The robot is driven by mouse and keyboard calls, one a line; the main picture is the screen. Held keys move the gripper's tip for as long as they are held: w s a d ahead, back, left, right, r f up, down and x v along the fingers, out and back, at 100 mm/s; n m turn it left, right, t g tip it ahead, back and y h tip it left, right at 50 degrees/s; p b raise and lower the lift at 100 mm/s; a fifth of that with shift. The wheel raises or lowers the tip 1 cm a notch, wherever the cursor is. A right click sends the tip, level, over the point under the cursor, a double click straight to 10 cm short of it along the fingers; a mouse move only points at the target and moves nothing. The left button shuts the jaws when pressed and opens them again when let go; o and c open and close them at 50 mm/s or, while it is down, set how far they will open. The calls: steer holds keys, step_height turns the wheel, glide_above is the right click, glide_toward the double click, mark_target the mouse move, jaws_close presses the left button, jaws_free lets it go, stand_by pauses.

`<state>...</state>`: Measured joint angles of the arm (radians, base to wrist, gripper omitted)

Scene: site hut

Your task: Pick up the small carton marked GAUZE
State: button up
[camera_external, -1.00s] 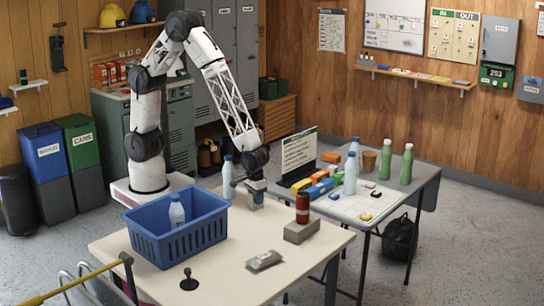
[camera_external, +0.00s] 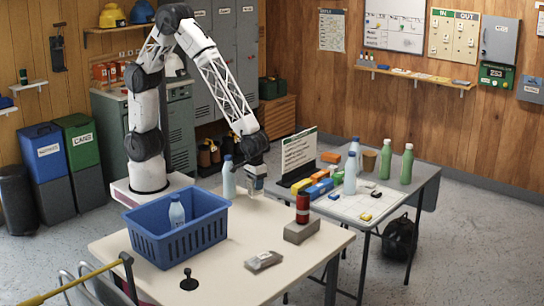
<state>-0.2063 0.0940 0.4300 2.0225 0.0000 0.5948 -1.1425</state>
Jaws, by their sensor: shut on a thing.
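My gripper (camera_external: 255,174) is shut on a small pale blue-grey carton (camera_external: 255,187), held a little above the far part of the cream table (camera_external: 140,243). The carton is tiny in this view and I cannot read any marking on it. Most of the fingers are too small to make out. A clear bottle with a pale blue cap (camera_external: 229,180) stands upright just left of the carton, apart from it.
A blue basket (camera_external: 180,240) holding a bottle (camera_external: 177,213) stands at left. A grey object (camera_external: 264,261) lies in front. Coloured boxes (camera_external: 320,188) crowd the grey table.

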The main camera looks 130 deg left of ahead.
steer(key=shift+r, duration=1.65)
